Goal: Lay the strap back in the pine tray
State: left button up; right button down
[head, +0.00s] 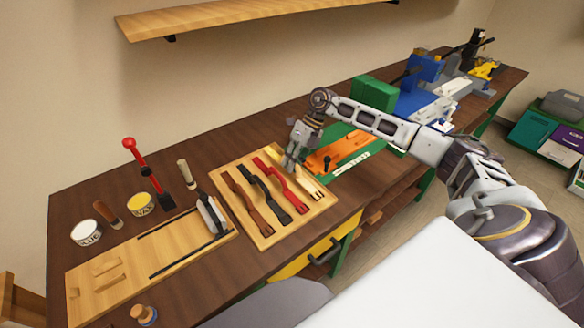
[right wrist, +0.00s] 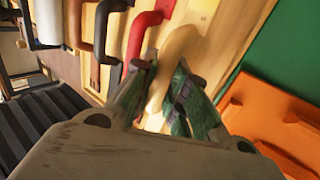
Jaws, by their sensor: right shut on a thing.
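The pine tray (head: 262,236) lies on the bench and holds a brown strap (head: 252,200), a black strap (head: 272,194) and a red strap (head: 284,186). A cream strap (head: 310,184) is at the tray's right side, beside the red one. My right gripper (head: 291,165) is over the tray's far right part and shut on the cream strap. In the right wrist view the cream strap (right wrist: 181,42) passes between the fingers (right wrist: 165,95). I cannot tell whether the strap touches the tray floor. My left gripper is not in view.
A green mat with an orange piece (head: 338,153) lies right of the tray. A wooden board (head: 140,255) with a clamp-like tool lies to the left. Tins (head: 86,232) and a red-handled tool (head: 140,158) stand behind it. Blue and green equipment (head: 410,95) fills the far bench.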

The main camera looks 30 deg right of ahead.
jog(key=shift+f, duration=1.25)
jog(key=c, duration=1.4)
grip_release()
jog(key=shift+d+r, duration=0.1)
jog(key=shift+r, duration=0.15)
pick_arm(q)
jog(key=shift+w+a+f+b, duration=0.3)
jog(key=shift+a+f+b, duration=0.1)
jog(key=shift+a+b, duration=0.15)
pick_arm(e)
jog(key=shift+v, duration=5.85)
